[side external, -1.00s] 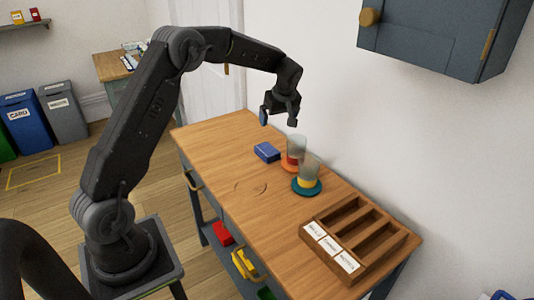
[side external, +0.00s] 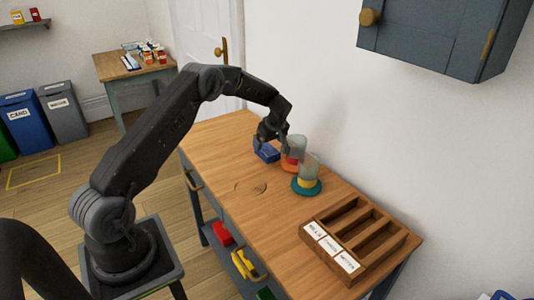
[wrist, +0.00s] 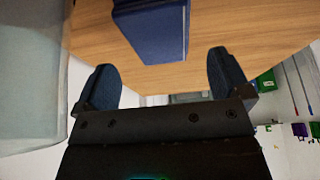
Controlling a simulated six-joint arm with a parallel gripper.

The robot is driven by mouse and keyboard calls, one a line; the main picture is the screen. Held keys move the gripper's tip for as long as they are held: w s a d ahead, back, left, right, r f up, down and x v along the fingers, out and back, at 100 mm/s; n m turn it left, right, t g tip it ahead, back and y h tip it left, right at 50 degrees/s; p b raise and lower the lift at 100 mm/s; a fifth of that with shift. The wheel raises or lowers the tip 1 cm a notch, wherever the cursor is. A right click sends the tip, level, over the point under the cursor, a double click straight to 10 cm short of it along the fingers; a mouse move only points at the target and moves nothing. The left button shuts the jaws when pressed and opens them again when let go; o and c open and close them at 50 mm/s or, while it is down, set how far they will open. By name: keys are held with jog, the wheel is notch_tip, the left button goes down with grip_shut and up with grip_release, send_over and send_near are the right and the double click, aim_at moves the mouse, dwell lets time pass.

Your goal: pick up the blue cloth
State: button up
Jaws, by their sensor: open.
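The blue cloth (side external: 268,156) is a small, box-shaped folded block on the wooden table, partly hidden by my gripper (side external: 269,146) in the side external view. In the wrist view the blue cloth (wrist: 152,32) shows at the top, just beyond and between the two fingertips. My gripper (wrist: 165,78) is open, and its dark blue fingers stand apart with nothing between them. The gripper is low over the cloth; I cannot tell whether it touches it.
A glass on an orange coaster (side external: 290,166) stands close right of the cloth; a glass (wrist: 28,75) fills the wrist view's left edge. Another glass on a teal coaster (side external: 307,187) stands nearer. A wooden sorting tray (side external: 330,226) is at the near right. The table's left-middle is clear.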

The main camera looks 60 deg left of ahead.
aim_at(266, 148)
jog(key=x, duration=0.4)
jog(key=shift+s+a+f, duration=0.1)
jog(key=shift+f, duration=0.2)
jog(key=c, duration=1)
jog(key=shift+r, duration=0.15)
jog(key=shift+r, duration=0.55)
notch_tip(266, 148, up, 3)
jog(key=shift+f, duration=0.1)
jog(key=s+a+r, duration=0.2)
jog(key=s, duration=0.1)
jog(key=s+a+r, duration=0.2)
jog(key=s, duration=0.1)
jog(key=s+a+r, duration=0.2)
jog(key=s+r, duration=0.1)
jog(key=s, duration=0.1)
jog(key=shift+a, duration=0.1)
